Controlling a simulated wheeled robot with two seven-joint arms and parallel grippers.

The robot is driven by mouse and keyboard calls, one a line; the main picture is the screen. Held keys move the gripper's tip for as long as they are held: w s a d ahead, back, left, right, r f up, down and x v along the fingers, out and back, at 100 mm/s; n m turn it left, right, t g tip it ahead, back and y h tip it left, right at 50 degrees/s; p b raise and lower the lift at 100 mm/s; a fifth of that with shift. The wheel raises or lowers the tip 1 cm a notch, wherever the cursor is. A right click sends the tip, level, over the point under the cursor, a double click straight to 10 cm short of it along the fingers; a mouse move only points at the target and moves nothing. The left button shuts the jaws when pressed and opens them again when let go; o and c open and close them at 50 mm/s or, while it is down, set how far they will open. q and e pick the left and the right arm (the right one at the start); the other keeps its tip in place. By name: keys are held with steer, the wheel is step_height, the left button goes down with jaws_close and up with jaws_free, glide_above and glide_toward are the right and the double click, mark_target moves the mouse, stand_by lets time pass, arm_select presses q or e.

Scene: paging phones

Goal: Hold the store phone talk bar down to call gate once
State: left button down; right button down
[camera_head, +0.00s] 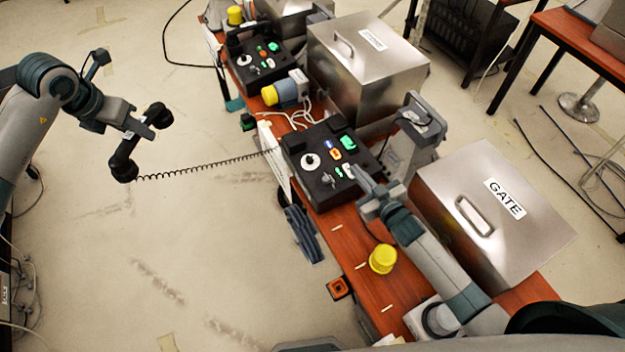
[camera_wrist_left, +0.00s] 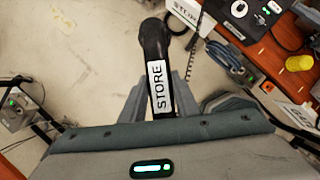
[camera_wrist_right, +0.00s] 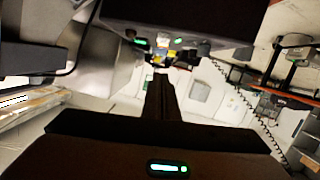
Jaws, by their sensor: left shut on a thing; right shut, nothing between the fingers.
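My left gripper (camera_head: 143,128) is shut on a black handset (camera_head: 124,165), held out in the air to the left of the table. In the left wrist view the handset (camera_wrist_left: 155,45) carries a white STORE label. Its coiled cord runs to the nearer black phone console (camera_head: 293,148), which has a white dial and blue, orange, green and white controls. My right gripper (camera_head: 367,187) is shut and empty at the console's near right corner. In the right wrist view its fingers (camera_wrist_right: 160,92) point toward the coloured controls (camera_wrist_right: 160,45). I cannot make out the talk bar.
A metal box labelled GATE (camera_head: 540,215) stands right of my right arm; another metal box (camera_head: 335,65) stands behind. A second black console (camera_head: 240,75) is at the far end. A yellow domed object (camera_head: 383,259) sits on the red table (camera_head: 345,232).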

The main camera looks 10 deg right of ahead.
mark_target(352, 179)
steer(key=w+f+b, duration=0.1)
steer(key=w+a+f+b, duration=0.1)
steer(key=w, duration=0.1)
steer(key=shift+w+f+b, duration=0.2)
steer(key=shift+b, duration=0.1)
steer(key=shift+d+f+b, duration=0.2)
steer(key=shift+f+b, duration=0.7)
steer(key=shift+b, duration=0.05)
steer(key=shift+d+f+b, duration=0.1)
steer(key=shift+f+b, duration=0.2)
steer(key=shift+f, duration=0.05)
